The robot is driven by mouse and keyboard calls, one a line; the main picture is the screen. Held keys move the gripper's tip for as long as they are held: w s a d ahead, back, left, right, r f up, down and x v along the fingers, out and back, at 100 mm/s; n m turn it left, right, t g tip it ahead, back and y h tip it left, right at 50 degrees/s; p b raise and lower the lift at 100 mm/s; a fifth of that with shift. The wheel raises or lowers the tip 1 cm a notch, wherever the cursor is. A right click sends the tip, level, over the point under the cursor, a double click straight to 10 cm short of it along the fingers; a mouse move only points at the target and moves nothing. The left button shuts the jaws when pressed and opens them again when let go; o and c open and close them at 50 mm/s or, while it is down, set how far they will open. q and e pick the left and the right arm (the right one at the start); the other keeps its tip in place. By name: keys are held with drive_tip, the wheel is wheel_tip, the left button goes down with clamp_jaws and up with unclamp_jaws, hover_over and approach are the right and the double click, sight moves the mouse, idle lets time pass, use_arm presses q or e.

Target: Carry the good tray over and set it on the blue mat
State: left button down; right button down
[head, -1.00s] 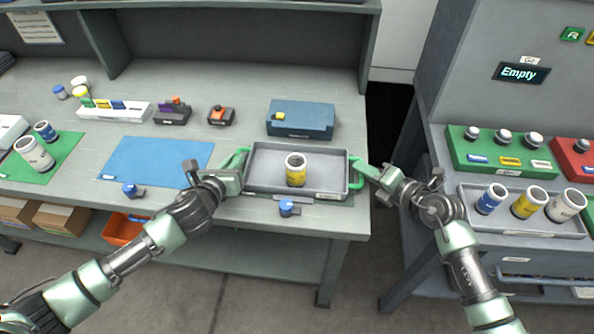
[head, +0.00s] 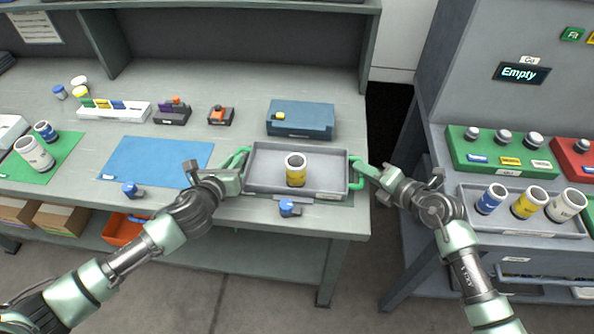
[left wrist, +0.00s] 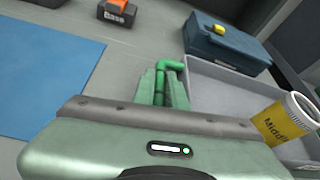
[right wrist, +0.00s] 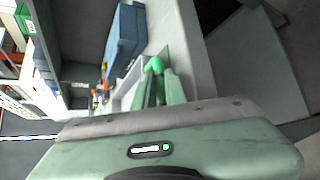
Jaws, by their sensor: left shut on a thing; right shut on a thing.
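A grey tray with green handles (head: 270,182) is at the right end of the bench, holding one white-topped yellow cylinder (head: 296,172). Its front label is too small to read. My left gripper (head: 240,165) is shut on the tray's left handle, also seen in the left wrist view (left wrist: 172,66). My right gripper (head: 364,170) is shut on its right handle, also seen in the right wrist view (right wrist: 154,66). The tray looks level, at or close above the bench; I cannot tell if it touches. The blue mat (head: 155,160) lies flat and bare to the left.
A blue box (head: 300,120) stands behind the tray. Blue-topped pieces stand at the front edge, one by the blue mat (head: 132,190), one before the tray (head: 289,208). A green mat (head: 62,165) with cylinders is far left. The machine at right holds another tray (head: 545,226).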

use_arm(q)
drive_tip(key=shift+r, duration=0.25)
use_arm(e)
drive_tip(key=shift+r, duration=0.2)
